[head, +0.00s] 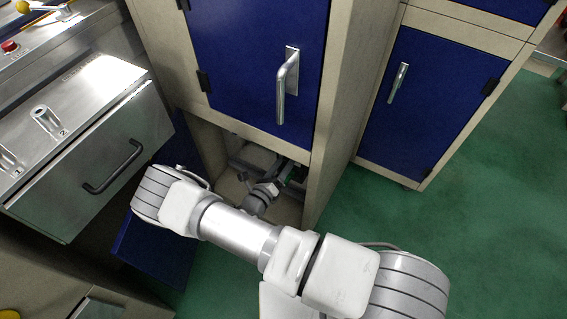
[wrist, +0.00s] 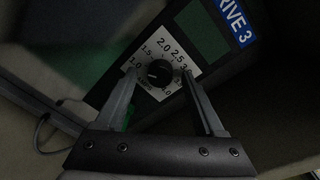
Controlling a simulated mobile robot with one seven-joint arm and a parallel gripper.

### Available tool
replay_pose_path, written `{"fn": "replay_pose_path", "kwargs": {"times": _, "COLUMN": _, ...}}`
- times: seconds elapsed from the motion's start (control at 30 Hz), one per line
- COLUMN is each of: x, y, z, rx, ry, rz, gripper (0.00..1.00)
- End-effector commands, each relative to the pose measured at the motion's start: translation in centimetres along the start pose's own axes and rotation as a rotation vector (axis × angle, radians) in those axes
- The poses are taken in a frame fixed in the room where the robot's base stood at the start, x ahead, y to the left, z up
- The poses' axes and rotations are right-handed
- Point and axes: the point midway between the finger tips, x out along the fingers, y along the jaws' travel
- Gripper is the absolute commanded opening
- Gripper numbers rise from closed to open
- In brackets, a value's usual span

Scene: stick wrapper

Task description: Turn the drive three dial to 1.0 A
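The drive three unit is a dark box with a blue label (wrist: 231,20) ending in "RIVE 3", tilted in the wrist view. Its dial (wrist: 159,71) is a small black round knob on a white scale plate (wrist: 165,48). The marks 1.0, 1.5, 2.0 and 2.5 are readable around it. The knob's pointer is too small and dark to read for certain. My gripper (wrist: 161,74) is open, one finger on each side of the dial; I cannot tell whether either touches it. In the head view my wrist (head: 262,196) reaches into a low open compartment, and the dial is hidden.
The compartment sits under a blue cupboard door (head: 255,60) with a metal handle, its beige side panel (head: 340,110) close to my wrist. A steel drawer (head: 95,165) and an open blue door (head: 160,245) stand at left. Green floor (head: 400,220) is clear at right.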

Motion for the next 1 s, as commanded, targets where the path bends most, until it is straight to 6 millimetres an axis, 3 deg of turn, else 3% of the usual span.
{"fn": "replay_pose_path", "kwargs": {"times": 0.37, "x": -0.8, "y": 0.0, "z": 0.2, "rx": 0.001, "ry": -0.003, "rz": 0.001, "gripper": 0.70}}
{"fn": "replay_pose_path", "kwargs": {"times": 0.47, "x": -2.4, "y": -0.1, "z": 0.3, "rx": 0.001, "ry": -0.002, "rz": 0.002, "gripper": 0.70}}
{"fn": "replay_pose_path", "kwargs": {"times": 1.0, "x": -14.8, "y": -0.1, "z": 0.2, "rx": 0.001, "ry": -0.002, "rz": 0.002, "gripper": 0.70}}
